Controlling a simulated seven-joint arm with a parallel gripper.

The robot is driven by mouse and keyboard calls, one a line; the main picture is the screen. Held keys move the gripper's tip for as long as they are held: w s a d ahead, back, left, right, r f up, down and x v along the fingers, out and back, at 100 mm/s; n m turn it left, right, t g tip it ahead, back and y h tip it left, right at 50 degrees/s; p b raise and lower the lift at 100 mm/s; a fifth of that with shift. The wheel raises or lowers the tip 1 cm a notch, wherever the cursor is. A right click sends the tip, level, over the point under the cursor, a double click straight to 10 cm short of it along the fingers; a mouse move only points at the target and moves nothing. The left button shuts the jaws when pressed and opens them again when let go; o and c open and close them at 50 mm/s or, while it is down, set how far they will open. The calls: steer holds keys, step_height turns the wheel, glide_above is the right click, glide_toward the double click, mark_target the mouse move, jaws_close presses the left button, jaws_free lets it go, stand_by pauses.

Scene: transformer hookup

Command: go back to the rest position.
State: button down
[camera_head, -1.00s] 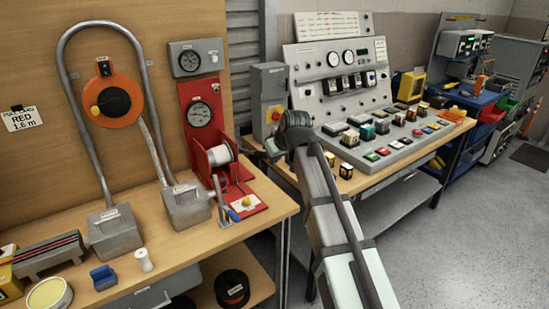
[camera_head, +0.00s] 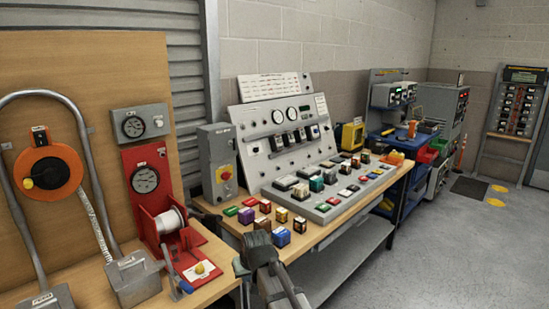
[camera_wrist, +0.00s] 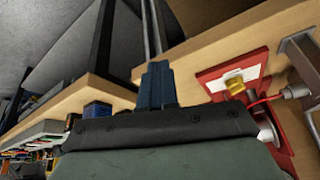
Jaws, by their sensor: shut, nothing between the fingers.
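My gripper (camera_wrist: 157,72) shows in the wrist view with its two dark blue fingers together and nothing between them. In the head view my gripper (camera_head: 240,266) is at the bottom centre, in front of the gap between the two benches. It is small and dark there, and its fingers are hard to make out. In the wrist view the wooden bench edge (camera_wrist: 215,58) lies beyond the fingers. A red plate with a yellow knob (camera_wrist: 235,84) is to their right.
The console with meters and buttons (camera_head: 290,135) stands on the right bench, with several coloured blocks near its front edge. The red spool stand (camera_head: 155,200) is on the left bench. A grey switch box (camera_head: 217,160) stands between them. Open floor (camera_head: 430,250) lies at right.

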steer(key=s+d+f+m+g+h, duration=0.1)
steer(key=s+d+f+g, duration=0.1)
steer(key=s+d+f, duration=0.55)
steer(key=s+d+f+g+h, duration=0.15)
steer(key=s+f, duration=0.25)
steer(key=f, duration=0.7)
steer(key=s+d+f+m+g, duration=0.1)
steer(key=s+d+f, duration=0.4)
steer(key=f, duration=0.5)
steer(key=s+d+f+g, duration=0.2)
steer(key=s+d+f, duration=0.2)
steer(key=s, duration=0.5)
steer(key=s+d+f+m+g, duration=0.1)
steer(key=s+d+f+g, duration=0.1)
steer(key=s+d+f, duration=0.2)
steer(key=s+d+f+m+g, duration=0.1)
steer(key=s+d+f, duration=0.3)
steer(key=s+f, duration=0.4)
steer(key=s+g, duration=0.1)
steer(key=s, duration=0.6)
steer(key=shift+f, duration=0.3)
steer(key=shift+g, duration=0.25)
